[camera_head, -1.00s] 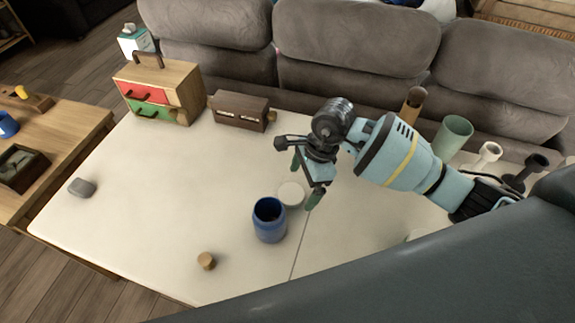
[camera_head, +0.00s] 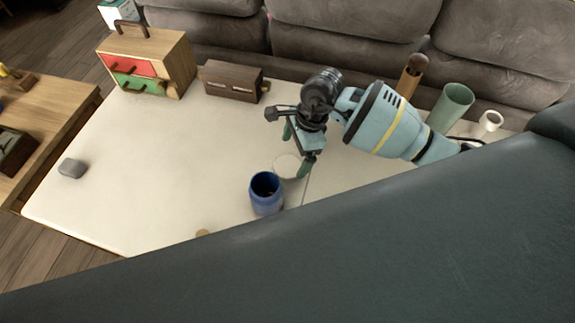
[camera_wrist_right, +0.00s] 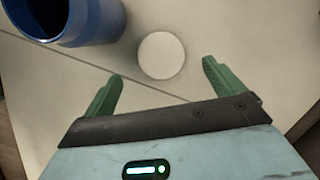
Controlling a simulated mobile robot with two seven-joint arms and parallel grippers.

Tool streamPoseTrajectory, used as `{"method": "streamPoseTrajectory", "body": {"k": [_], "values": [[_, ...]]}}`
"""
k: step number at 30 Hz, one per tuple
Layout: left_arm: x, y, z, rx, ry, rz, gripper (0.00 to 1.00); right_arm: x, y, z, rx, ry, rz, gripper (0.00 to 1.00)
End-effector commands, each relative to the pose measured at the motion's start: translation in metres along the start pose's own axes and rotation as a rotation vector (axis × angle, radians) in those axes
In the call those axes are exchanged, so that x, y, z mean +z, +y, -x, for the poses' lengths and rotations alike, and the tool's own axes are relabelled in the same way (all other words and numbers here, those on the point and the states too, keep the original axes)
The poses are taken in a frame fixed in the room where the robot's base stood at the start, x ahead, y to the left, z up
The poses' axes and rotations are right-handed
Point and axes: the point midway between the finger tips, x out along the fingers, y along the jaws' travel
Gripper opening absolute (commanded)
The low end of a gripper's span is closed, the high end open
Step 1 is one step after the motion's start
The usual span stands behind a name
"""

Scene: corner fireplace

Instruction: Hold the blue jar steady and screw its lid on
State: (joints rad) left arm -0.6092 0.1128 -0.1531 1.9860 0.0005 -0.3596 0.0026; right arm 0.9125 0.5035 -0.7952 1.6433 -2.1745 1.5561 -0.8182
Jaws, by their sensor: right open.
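The blue jar (camera_head: 266,192) stands upright and open on the pale table, its mouth facing up. It also shows at the upper left of the right wrist view (camera_wrist_right: 75,22). A flat white disc (camera_head: 286,165), which looks like the lid, lies on the table just behind the jar. In the right wrist view the disc (camera_wrist_right: 161,55) lies ahead of and between the fingertips. My right gripper (camera_head: 296,151) is open and empty, pointing down over the disc; its green fingers (camera_wrist_right: 162,74) are well apart. My left gripper is not in view.
A large dark surface (camera_head: 330,260) hides the table's front and nearly covers a small wooden piece (camera_head: 203,233). A drawer box (camera_head: 146,62), a brown box (camera_head: 232,80), a green cup (camera_head: 451,107) and a brown tube (camera_head: 411,75) stand behind. The table's left is clear except for a grey block (camera_head: 72,168).

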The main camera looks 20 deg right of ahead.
Motion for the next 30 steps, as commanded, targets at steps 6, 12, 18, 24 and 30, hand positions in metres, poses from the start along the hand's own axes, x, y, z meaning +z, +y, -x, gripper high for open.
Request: {"method": "streamPoseTrajectory", "body": {"k": [6, 12, 18, 24, 30], "values": [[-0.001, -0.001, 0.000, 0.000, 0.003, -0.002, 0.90, 0.000, 0.000, 0.000, -0.001, 0.000, 0.000, 0.94], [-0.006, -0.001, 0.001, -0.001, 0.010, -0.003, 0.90, 0.000, 0.000, -0.021, 0.002, -0.003, -0.001, 0.94], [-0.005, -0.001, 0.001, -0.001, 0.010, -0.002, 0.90, -0.001, -0.001, -0.047, 0.001, -0.002, -0.001, 0.94], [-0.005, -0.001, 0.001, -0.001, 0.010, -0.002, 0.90, -0.002, -0.001, -0.051, -0.001, 0.000, -0.001, 0.94], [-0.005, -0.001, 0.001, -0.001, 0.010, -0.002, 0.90, -0.001, -0.001, -0.051, -0.002, 0.000, 0.000, 0.94]]}}
